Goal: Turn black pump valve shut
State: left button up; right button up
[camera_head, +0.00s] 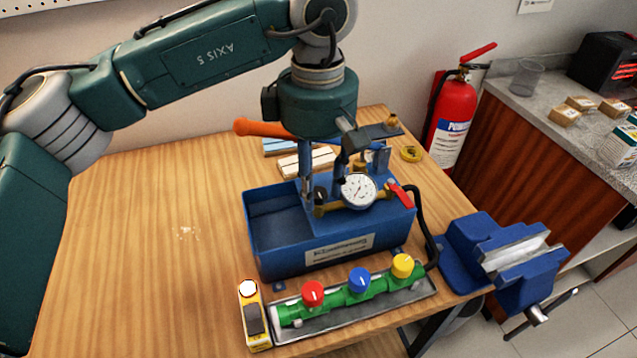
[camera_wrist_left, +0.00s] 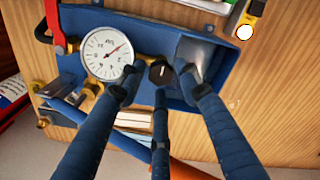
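The blue test pump (camera_head: 275,262) stands on the wooden table, with a white dial gauge (camera_head: 358,191) on its brass fitting. The black pump valve (camera_wrist_left: 160,72) is a small round knob with a white mark, beside the gauge in the wrist view. In the head view the valve (camera_head: 320,194) is small and partly hidden by my fingers. My left gripper (camera_wrist_left: 159,84) is open, its three blue fingers spread around the knob. Its fingertips are close to the knob; I cannot tell whether they touch it. In the head view the gripper (camera_head: 325,180) points down over the pump. My right gripper is not in view.
A red-handled valve (camera_head: 400,194) and black hose are right of the gauge. An orange handle (camera_head: 262,129) lies behind. A green manifold (camera_head: 345,297) with red, blue and yellow knobs is in front. A blue vise (camera_head: 500,258) is at right. The table's left is clear.

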aim_at(318, 192)
pick_arm(q)
jog(key=shift+s+f, duration=0.1)
notch_tip(318, 192, up, 8)
jog(key=shift+r, duration=0.1)
dwell(0.6)
dwell(0.3)
